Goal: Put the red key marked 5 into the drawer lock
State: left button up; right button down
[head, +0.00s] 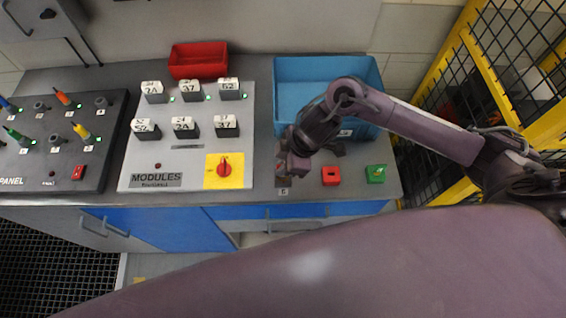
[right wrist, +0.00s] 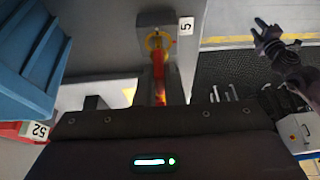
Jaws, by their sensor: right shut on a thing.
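My right gripper (head: 297,163) is over the front of the counter in the head view. In the right wrist view its fingers (right wrist: 158,92) are shut on the red key (right wrist: 158,72). The key points at a yellow ring (right wrist: 149,42) on a grey block, beside a white label reading 5 (right wrist: 185,26). The key's tip overlaps the ring in this view; I cannot tell whether it is inside the lock. In the head view the gripper hides the key, and a small label (head: 283,191) sits below it. A dark gripper, apparently my left (right wrist: 264,30), shows small in the right wrist view.
A red block (head: 330,175) and a green block (head: 375,174) stand right of the gripper. A blue bin (head: 300,67) is behind it. The modules panel (head: 195,160) lies to the left, with a red tray (head: 198,60) behind. A yellow fence (head: 455,65) stands at right.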

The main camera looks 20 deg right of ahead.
jog(key=shift+f+b, duration=0.45)
jog(key=shift+f, duration=0.45)
jog(key=c, duration=1.5)
grip_release()
jog(key=shift+o, duration=0.2)
jog(key=v, duration=0.7)
jog(key=shift+d+r+b, duration=0.2)
jog(key=shift+r+b, duration=0.15)
jog(key=shift+b, duration=0.1)
jog(key=shift+s+f, duration=0.1)
jog(key=shift+s, duration=0.05)
